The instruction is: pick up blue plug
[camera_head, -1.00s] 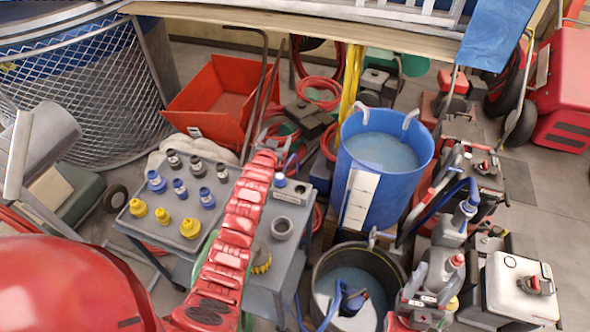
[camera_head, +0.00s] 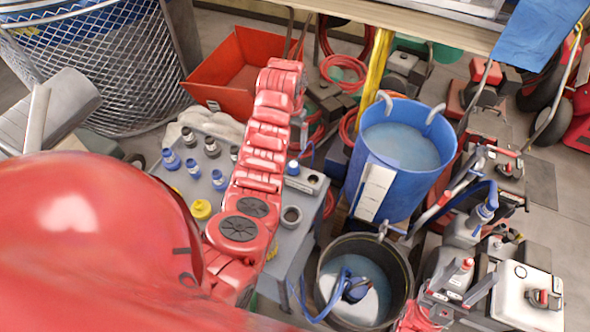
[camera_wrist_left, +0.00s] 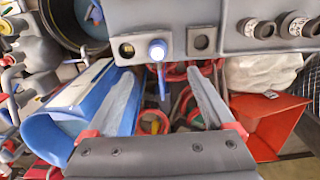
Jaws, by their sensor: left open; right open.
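A blue plug (camera_head: 293,168) with a paler top sits at the grey block (camera_head: 314,182) on the bench's right side. In the left wrist view the plug (camera_wrist_left: 157,50) shows between two square sockets, slightly beyond my fingertips. My left gripper (camera_wrist_left: 163,75) is open with nothing between its fingers; in the head view its jaws are not clearly visible past my red arm. Other blue-collared fittings (camera_head: 171,160) stand on the bench's left part.
The grey bench (camera_head: 283,255) holds yellow fittings (camera_head: 201,209) and a grey ring (camera_head: 291,217). A blue barrel (camera_head: 375,175) and a black tub (camera_head: 406,272) of water stand right of it. A red bin (camera_head: 222,80) is behind. Red hoses (camera_head: 345,72) lie on the floor.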

